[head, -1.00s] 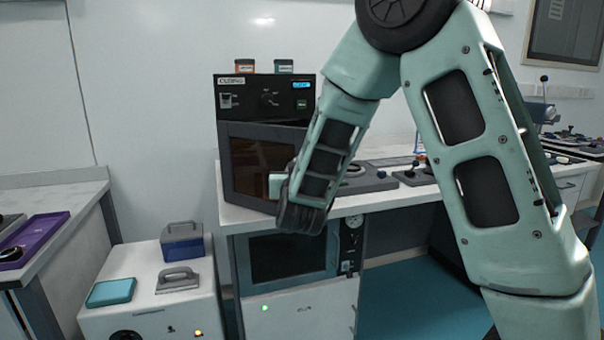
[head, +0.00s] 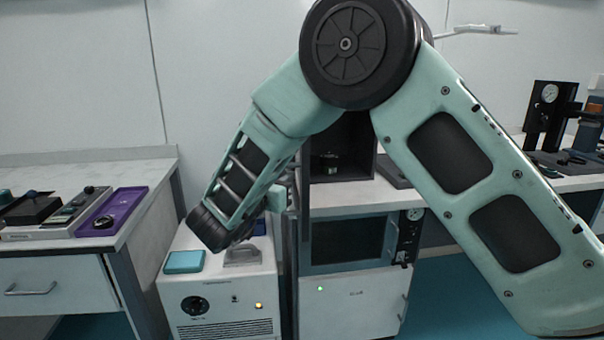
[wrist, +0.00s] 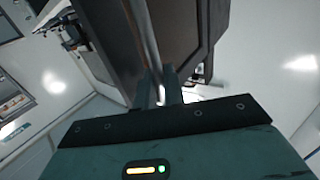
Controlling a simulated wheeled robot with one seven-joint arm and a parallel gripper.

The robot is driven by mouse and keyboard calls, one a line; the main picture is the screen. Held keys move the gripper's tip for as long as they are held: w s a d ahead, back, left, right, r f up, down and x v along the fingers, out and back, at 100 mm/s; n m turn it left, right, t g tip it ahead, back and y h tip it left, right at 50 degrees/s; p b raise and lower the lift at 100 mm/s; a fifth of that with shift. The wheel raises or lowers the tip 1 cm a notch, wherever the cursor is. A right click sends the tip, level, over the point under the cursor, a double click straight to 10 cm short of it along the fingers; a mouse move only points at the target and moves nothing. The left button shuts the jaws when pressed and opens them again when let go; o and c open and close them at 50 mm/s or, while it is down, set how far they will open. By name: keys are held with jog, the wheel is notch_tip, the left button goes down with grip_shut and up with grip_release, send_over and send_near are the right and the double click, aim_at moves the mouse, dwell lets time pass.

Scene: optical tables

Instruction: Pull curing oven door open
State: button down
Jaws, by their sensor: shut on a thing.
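The curing oven (head: 362,155) stands on the bench, partly hidden behind my arm in the head view. Its front is open and its dark inside shows. Its door (head: 304,190) is swung out toward me and seen nearly edge-on; it also shows in the wrist view (wrist: 180,28). My gripper (head: 281,196) is at the door's outer side, mostly hidden by my forearm. In the wrist view my gripper (wrist: 161,88) is shut on the door's long upright handle bar (wrist: 142,42).
A white cabinet (head: 222,308) with a teal box (head: 184,262) and a grey-handled object (head: 243,254) stands below my wrist. A left bench holds a purple tray (head: 112,212). Teal floor lies open at lower right.

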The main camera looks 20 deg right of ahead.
jog(key=shift+w+a+r, duration=0.1)
jog(key=shift+w+a, duration=0.4)
jog(key=shift+a, duration=0.3)
jog(key=c, duration=1.6)
grip_release()
jog(key=shift+s+a, duration=0.1)
jog(key=b+v, duration=0.1)
jog(key=v, duration=1.6)
